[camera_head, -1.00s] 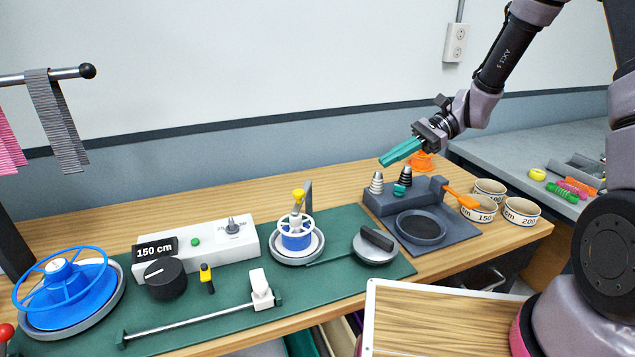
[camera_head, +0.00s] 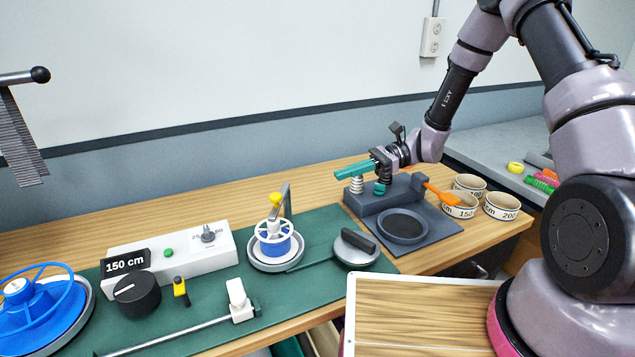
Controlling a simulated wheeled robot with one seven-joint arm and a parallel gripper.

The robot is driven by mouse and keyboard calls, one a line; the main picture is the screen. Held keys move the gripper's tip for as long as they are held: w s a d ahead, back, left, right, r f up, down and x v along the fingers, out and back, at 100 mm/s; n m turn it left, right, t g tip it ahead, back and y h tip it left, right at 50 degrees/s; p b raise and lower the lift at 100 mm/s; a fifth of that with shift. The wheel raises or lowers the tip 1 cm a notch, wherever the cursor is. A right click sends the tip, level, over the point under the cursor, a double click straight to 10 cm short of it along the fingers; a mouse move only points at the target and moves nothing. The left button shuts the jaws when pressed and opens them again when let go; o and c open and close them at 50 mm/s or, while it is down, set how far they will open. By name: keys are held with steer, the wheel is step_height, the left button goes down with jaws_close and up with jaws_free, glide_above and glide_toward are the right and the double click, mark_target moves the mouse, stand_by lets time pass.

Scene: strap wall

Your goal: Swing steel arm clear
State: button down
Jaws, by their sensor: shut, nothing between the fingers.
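A short grey steel piece (camera_head: 286,197) stands upright at the back of the small winding station on the green mat. A yellow knob (camera_head: 276,199) sits at its left, above a blue and white reel (camera_head: 275,240) on a round grey base. Whether the steel piece reaches over the reel is too small to tell. My gripper (camera_head: 338,175), with teal fingers, is shut and empty. It points left, above the dark block with springs, to the right of the steel piece and apart from it.
A grey disc with a dark handle (camera_head: 354,247) lies right of the reel. A white control box (camera_head: 172,255) reading 150 cm stands left. A dark block with a round dish (camera_head: 403,225), an orange scoop (camera_head: 440,193) and several labelled bowls (camera_head: 502,206) are right.

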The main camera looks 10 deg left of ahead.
mark_target(285, 192)
steer(key=x, duration=1.3)
steer(key=shift+s+a, duration=0.1)
steer(key=shift+s+a, duration=0.1)
steer(key=m+t, duration=0.1)
steer(key=a+m+t+y, duration=0.1)
steer(key=m+t, duration=0.1)
steer(key=shift+s+a+t, duration=0.3)
steer(key=shift+s+a, duration=0.05)
steer(key=w+a, duration=0.1)
steer(key=a, duration=0.5)
steer(key=shift+w+a+t, duration=0.2)
steer(key=shift+a+t, duration=0.1)
steer(key=shift+a, duration=0.05)
steer(key=shift+f, duration=0.1)
stand_by(0.4)
